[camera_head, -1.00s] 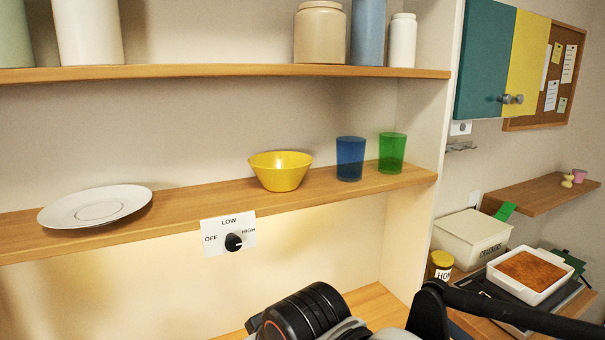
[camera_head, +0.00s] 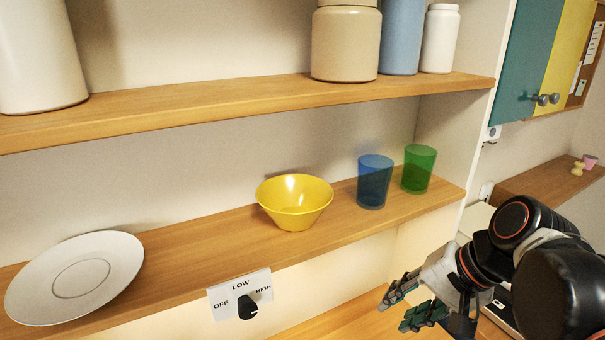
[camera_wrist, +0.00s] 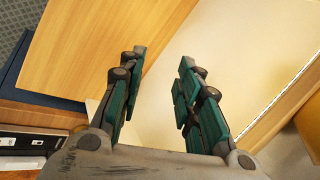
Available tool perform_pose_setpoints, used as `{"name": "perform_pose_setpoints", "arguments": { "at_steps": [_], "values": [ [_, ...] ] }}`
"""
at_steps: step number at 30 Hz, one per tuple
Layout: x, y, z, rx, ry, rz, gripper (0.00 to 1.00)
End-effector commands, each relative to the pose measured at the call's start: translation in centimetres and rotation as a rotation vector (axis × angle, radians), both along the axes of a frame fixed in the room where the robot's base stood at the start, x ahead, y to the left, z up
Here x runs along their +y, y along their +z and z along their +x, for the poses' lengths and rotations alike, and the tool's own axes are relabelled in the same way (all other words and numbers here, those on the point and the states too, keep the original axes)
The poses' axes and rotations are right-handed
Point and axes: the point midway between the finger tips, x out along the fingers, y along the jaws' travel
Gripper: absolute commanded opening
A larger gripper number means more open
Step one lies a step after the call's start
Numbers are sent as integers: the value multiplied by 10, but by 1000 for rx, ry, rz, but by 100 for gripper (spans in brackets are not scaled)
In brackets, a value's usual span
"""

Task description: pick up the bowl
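A yellow bowl (camera_head: 294,203) stands upright on the middle wooden shelf (camera_head: 190,245), left of two cups. My gripper (camera_head: 408,306) is below and to the right of the bowl, in front of the shelf's underside area, apart from the bowl. Its two fingers are spread with nothing between them. The wrist view shows the same open fingers (camera_wrist: 155,90) over wooden and pale surfaces. I cannot make out the bowl with certainty in the wrist view.
A blue cup (camera_head: 374,182) and a green cup (camera_head: 418,168) stand right of the bowl. A white plate (camera_head: 75,277) lies at the left. The upper shelf (camera_head: 240,105) holds several jars. A dial (camera_head: 247,309) is below the shelf edge.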

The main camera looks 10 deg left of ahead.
Motion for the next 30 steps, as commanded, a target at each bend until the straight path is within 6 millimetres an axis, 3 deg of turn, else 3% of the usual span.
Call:
{"name": "perform_pose_setpoints", "arguments": {
  "at_steps": [1,3,9,15,22,26,30],
  "values": [
    [9,29,11,57,-20,67,31],
    [23,51,20,142,-43,160,31],
    [52,112,46,381,-74,396,31],
    [64,164,67,591,-57,571,31],
    [64,194,78,740,-17,678,31],
    [68,196,78,768,-6,694,31],
    [87,189,72,773,-2,696,31]
  ]
}}
